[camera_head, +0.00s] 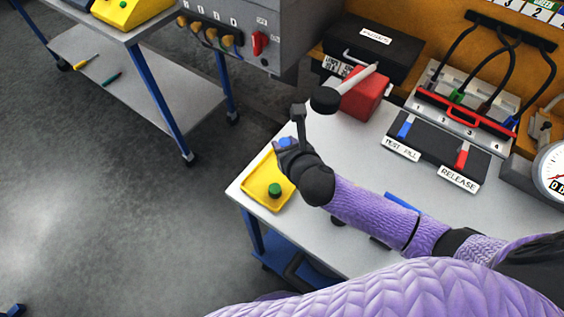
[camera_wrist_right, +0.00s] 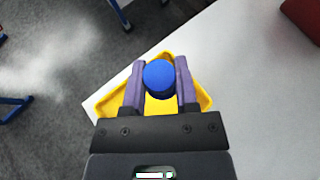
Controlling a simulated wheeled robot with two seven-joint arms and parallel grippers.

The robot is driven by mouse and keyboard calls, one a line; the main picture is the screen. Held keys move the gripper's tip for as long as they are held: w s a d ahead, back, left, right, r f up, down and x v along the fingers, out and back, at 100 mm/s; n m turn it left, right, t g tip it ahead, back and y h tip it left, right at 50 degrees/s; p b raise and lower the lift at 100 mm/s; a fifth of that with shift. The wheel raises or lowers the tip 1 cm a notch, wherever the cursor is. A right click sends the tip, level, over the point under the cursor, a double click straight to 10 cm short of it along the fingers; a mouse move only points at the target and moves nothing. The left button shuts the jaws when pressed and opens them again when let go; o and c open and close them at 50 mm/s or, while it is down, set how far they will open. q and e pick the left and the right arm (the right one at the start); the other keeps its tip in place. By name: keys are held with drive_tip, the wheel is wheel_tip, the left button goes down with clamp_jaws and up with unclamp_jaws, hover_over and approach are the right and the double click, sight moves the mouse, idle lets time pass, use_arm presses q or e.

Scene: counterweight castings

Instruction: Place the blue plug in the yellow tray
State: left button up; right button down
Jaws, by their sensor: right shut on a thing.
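The yellow tray (camera_head: 256,187) lies on the near left corner of the white worktable, with a green round plug (camera_head: 274,190) in it. My right gripper (camera_head: 285,145) is over the tray's far end, shut on the blue plug (camera_head: 284,142). In the right wrist view the blue plug (camera_wrist_right: 159,79) sits between the two purple-grey fingers, with the yellow tray (camera_wrist_right: 205,99) below and around it. I cannot tell the plug's exact height above the tray floor. My left gripper is not in view.
A red block (camera_head: 362,95) and a black case (camera_head: 372,48) stand behind the gripper. A dark panel with blue and red levers (camera_head: 438,146) is at the right. A separate bench (camera_head: 115,75) stands at the left.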

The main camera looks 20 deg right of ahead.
wheel_tip(320, 180, down, 5)
drive_tip(key=shift+f+b, duration=0.1)
drive_tip(key=shift+b, duration=1.05)
drive_tip(key=shift+r, duration=0.2)
drive_tip(key=shift+f, duration=0.1)
drive_tip(key=shift+c, duration=1.9)
unclamp_jaws()
drive_tip(key=shift+s+r+p, duration=0.15)
drive_tip(key=shift+r+p, duration=0.15)
drive_tip(key=shift+r, duration=0.05)
drive_tip(key=p+v, duration=0.3)
drive_tip(key=v, duration=0.8)
drive_tip(key=shift+s+p, duration=0.3)
drive_tip(key=shift+p, duration=0.05)
